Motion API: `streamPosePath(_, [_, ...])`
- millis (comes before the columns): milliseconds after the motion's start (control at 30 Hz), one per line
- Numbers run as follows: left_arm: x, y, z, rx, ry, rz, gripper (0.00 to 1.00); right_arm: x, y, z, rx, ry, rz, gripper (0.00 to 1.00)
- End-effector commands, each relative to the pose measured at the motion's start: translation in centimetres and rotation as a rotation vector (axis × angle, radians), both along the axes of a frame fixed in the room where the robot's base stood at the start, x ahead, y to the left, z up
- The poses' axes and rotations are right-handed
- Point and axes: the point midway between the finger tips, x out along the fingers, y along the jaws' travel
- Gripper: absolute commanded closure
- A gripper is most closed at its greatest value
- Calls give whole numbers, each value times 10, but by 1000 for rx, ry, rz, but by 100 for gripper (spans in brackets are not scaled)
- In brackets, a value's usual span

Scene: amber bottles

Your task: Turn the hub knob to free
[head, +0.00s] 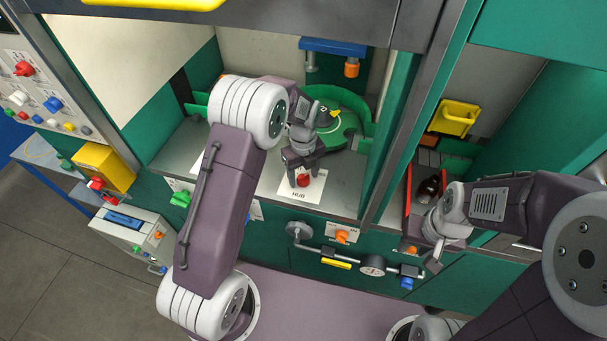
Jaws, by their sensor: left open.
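The red hub knob (304,181) sits on a white plate marked HUB (312,190) on the front part of the grey counter. My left gripper (303,172) points down at the knob, with its fingers open around or just above it. I cannot tell whether the fingers touch the knob. The knob's upper part is partly hidden by the fingers. My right gripper (433,262) hangs at the right, in front of the cabinet and away from the hub knob. Its jaws are too small and partly hidden to read.
A green round turntable (345,122) stands behind the hub plate. A dark amber bottle (429,187) is in the red-sided bay at the right. A pipe with a gauge (372,265) and an orange knob (341,236) are on the front below. A yellow bin (455,118) hangs at the right.

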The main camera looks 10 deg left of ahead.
Motion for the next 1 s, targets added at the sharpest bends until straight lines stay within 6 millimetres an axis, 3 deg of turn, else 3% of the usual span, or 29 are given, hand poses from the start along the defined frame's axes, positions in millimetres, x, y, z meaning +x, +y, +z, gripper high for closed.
streamPosePath(433, [1, -1, 81, 0, -7, 0, 42, 0, 0, -15, 0, 0, 0, 64])
streamPosePath(600, [0, -1, 90, 1, -4, -1, 42, 0, 0, -16, 0, 0, 0, 64])
streamPosePath(1000, [0, 0, 89, 0, -3, 0, 42, 0, 0, -16, 0, 0, 0, 64])
